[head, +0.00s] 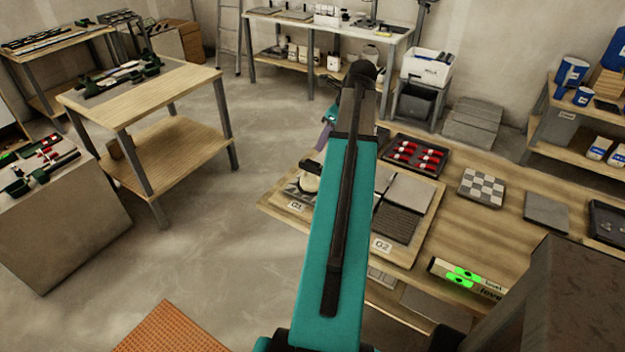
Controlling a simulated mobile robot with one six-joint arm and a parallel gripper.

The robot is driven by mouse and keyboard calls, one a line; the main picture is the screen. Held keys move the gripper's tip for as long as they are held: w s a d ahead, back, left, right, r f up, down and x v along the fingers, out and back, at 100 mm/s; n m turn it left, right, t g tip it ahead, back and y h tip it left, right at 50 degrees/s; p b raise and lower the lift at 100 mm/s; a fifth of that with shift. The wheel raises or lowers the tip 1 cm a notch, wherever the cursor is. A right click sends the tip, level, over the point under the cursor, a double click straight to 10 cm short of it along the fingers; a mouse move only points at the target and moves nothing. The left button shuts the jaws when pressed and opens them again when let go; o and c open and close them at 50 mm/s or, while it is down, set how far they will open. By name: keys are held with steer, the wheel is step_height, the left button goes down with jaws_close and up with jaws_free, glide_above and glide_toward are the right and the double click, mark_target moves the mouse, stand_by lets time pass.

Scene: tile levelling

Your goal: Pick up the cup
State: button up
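My teal arm link rises through the middle of the head view and hides much of what lies behind it. A pale and dark rounded item (309,178) shows at the link's left edge, over the G1 side of the tile board (268,202). I cannot tell whether it is the cup, part of my gripper, or both. A small purple-teal part shows just above it. My gripper's fingers cannot be made out, nor whether they hold anything. Small blue containers (583,96) stand on the right shelf; I cannot tell whether one is a cup.
The workbench (470,225) holds a dark tray (387,150) of red items, a checkered tile (482,187), a grey tile (546,210) and a level (466,277). A wooden table (185,85) stands at the left. The floor (205,215) between is clear.

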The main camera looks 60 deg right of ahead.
mark_target(314, 163)
steer(key=shift+p+x, duration=0.85)
steer(key=shift+x, duration=3.25)
steer(key=shift+f, duration=0.25)
steer(key=shift+f, duration=0.15)
steer(key=shift+p+x, duration=0.8)
steer(key=shift+x, duration=0.35)
steer(key=shift+p+x, duration=0.3)
steer(key=shift+x, duration=1)
steer(key=shift+s+a, duration=0.1)
steer(key=shift+a, duration=0.05)
jaws_close()
